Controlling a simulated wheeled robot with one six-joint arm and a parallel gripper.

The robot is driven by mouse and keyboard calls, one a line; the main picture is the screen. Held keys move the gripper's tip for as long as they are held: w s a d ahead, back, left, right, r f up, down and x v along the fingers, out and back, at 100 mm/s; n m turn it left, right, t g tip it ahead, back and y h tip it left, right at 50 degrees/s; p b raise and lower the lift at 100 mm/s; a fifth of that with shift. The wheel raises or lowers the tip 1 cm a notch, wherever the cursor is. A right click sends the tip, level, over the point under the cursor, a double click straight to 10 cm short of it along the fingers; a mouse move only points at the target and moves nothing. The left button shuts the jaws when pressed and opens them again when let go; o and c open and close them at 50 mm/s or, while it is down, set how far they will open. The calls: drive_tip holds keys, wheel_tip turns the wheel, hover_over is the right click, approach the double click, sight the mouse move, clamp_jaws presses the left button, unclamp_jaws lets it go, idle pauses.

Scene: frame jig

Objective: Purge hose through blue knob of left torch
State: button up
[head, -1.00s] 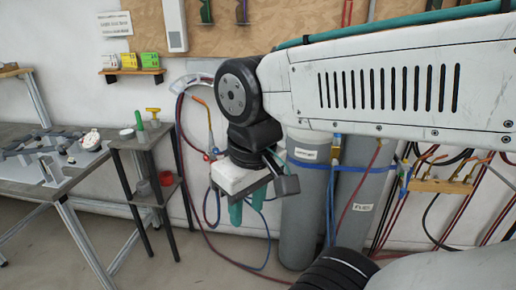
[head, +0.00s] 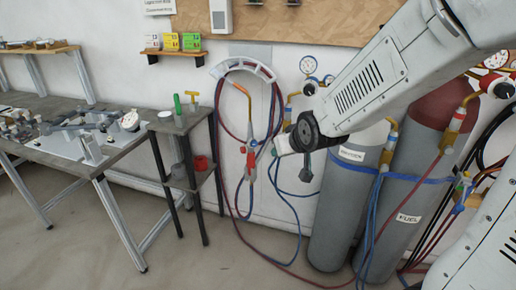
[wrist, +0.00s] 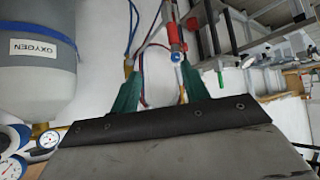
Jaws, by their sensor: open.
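The left torch (head: 250,155), with a red body and a brass tube curving up, hangs on the wall below a white hose hanger. In the wrist view the torch (wrist: 172,35) is upside down beyond my fingers. Its blue knob (wrist: 176,57) shows near the right fingertip, with a gap to the wall behind. My gripper (wrist: 160,72) is open and empty, its two green fingers pointing at the wall. In the head view my gripper (head: 278,146) is just right of the torch, mostly hidden by my wrist. I cannot tell whether a finger touches the knob.
The oxygen cylinder (head: 338,220) and the fuel cylinder (head: 400,235) stand close to the right. Red and blue hoses (head: 285,262) loop down to the floor. A small stand (head: 188,122) with a green bottle and a workbench (head: 60,165) stand to the left.

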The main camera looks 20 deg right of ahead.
sight(255, 145)
drive_tip(key=shift+w+a+f+n+t+y, duration=0.1)
drive_tip(key=shift+w+a+f+t+y, duration=0.3)
drive_tip(key=shift+w+f+t, duration=1.85)
drive_tip(key=shift+w+a+f+n+t+y, duration=0.15)
drive_tip(key=shift+w+a+f+t, duration=0.65)
drive_tip(key=shift+w, duration=2.8)
drive_tip(key=shift+w+a+f+n+t+y, duration=0.1)
drive_tip(key=shift+w+a+f+t+y, duration=0.2)
drive_tip(key=shift+w+f+t, duration=1.9)
drive_tip(key=shift+w+r+g, duration=0.45)
drive_tip(key=shift+w+g, duration=0.25)
drive_tip(key=shift+g, duration=0.25)
drive_tip(key=c, duration=1)
